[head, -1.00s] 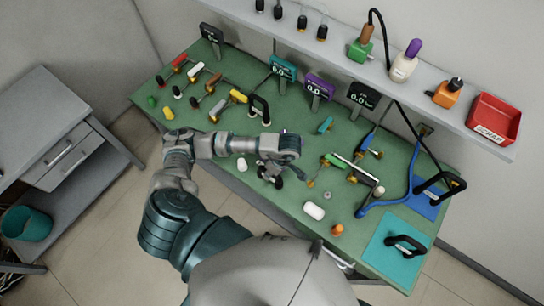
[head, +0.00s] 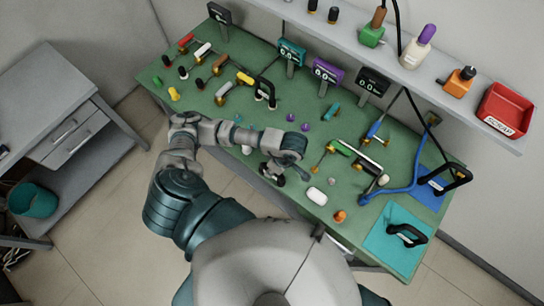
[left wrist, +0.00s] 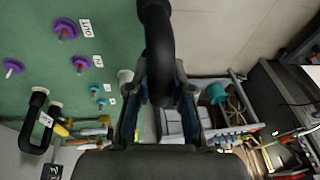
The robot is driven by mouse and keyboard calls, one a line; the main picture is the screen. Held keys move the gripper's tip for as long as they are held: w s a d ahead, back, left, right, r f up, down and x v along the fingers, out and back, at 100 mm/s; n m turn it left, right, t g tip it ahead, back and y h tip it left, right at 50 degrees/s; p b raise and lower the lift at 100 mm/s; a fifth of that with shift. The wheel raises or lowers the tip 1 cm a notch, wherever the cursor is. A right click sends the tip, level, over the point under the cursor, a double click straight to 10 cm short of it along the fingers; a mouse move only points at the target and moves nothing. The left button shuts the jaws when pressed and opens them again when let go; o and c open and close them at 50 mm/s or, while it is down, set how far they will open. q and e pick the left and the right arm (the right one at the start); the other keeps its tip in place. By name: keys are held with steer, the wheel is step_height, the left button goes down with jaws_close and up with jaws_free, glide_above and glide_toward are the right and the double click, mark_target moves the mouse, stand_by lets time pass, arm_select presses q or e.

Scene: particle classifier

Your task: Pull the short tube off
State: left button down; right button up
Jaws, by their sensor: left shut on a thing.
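My left gripper (head: 272,174) hangs over the front edge of the green bench. It is shut on a black curved tube (left wrist: 158,50), which stands between the fingers in the left wrist view. In the head view the tube mostly hides behind the gripper. Purple ports (head: 305,127) stand uncovered on the bench just beyond the wrist. The left wrist view shows them with OUT labels (left wrist: 80,63), beside smaller teal ports (left wrist: 93,87). The held tube looks apart from these ports, but its far end is hidden. My right gripper is out of view.
Another black U-shaped piece (head: 264,90) stands farther back. A white cylinder (head: 316,196), a blue branched tube (head: 400,190) and a teal mat (head: 385,245) lie to the right. A shelf (head: 350,30) with a red scrap bin (head: 506,112) runs along the back.

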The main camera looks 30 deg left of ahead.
arm_select(q)
steer(key=shift+r+p, duration=1.25)
steer(key=shift+r, duration=0.65)
steer(key=shift+r+p, duration=0.95)
steer(key=shift+r, duration=0.6)
